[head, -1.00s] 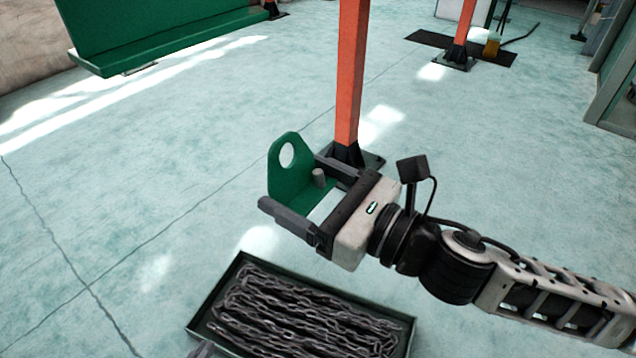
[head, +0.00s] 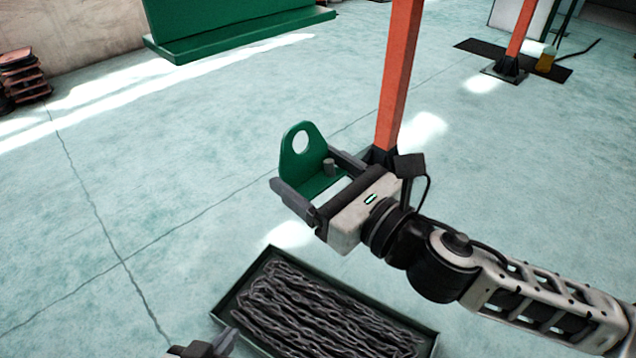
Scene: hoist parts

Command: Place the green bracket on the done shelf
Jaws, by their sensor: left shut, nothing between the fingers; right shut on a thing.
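The green bracket (head: 300,150) is an L-shaped plate with a round hole in its upright part and a grey peg on its base. My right gripper (head: 312,184) is shut on it, one finger on each side, and holds it above the floor in the middle of the head view. My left gripper (head: 205,347) shows only in part at the bottom edge, shut and empty, left of the chain tray. No shelf that I can identify for certain as the done shelf is in view.
A dark tray (head: 233,300) of grey chain (head: 320,315) lies below the bracket. An orange post (head: 397,75) stands behind my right gripper. A green ledged structure (head: 240,35) is at the back left, a reddish stack (head: 24,75) at the far left. The left floor is clear.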

